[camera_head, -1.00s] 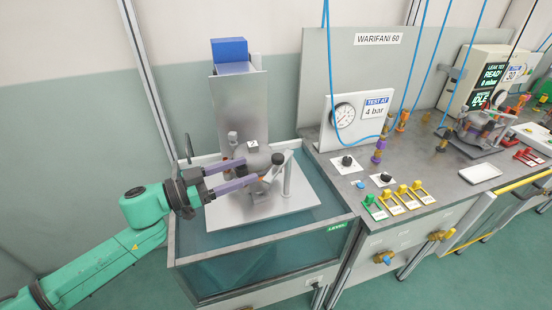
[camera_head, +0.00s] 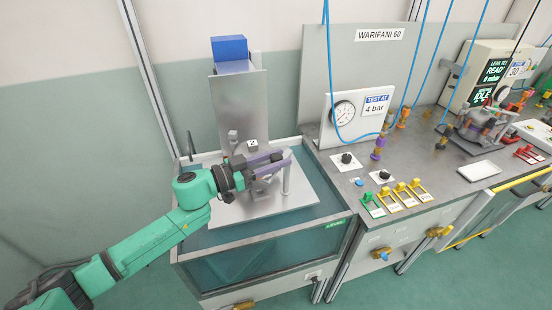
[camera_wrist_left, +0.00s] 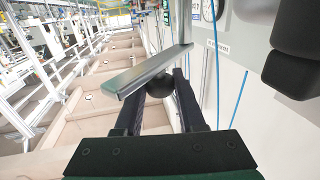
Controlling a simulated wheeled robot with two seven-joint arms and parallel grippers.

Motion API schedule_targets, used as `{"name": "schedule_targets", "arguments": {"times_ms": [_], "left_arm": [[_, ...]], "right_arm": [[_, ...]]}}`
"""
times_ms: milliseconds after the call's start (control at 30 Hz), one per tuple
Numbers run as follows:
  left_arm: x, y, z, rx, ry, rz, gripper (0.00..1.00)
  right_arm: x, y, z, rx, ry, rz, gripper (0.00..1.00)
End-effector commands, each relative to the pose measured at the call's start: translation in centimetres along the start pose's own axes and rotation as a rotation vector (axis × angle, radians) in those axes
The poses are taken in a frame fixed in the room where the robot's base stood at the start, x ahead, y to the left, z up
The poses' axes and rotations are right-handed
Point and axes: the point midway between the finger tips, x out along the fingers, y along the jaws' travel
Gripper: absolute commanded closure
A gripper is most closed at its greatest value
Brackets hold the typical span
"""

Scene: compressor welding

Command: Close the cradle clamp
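The cradle stands on a light plate (camera_head: 297,194) over the water tank, in front of an upright metal sheet. My left gripper (camera_head: 284,157) reaches over it from the left, its two fingers apart and hiding part of the cradle and clamp. In the left wrist view, a flat metal bar (camera_wrist_left: 150,72) crosses in front of the fingers. A black ball knob (camera_wrist_left: 159,86) shows just behind the bar, between the two fingers (camera_wrist_left: 163,88). Whether either finger touches the knob is unclear. My right gripper is not in view.
The tank's front rim (camera_head: 265,237) runs below my left arm. An upright metal sheet (camera_head: 240,108) with a blue block (camera_head: 229,48) stands behind the cradle. To the right, a bench carries a pressure gauge (camera_head: 344,113), valves and colored tags. Blue hoses hang above it.

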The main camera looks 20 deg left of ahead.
Motion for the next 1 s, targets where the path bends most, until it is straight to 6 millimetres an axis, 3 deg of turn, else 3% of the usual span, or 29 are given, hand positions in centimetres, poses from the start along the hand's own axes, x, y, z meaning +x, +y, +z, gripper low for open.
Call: {"name": "schedule_targets", "arguments": {"times_ms": [1000], "left_arm": [[-0.03, -0.01, 0.00, 0.000, 0.000, 0.000, 1.00]], "right_arm": [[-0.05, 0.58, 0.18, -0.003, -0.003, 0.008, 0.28]]}}
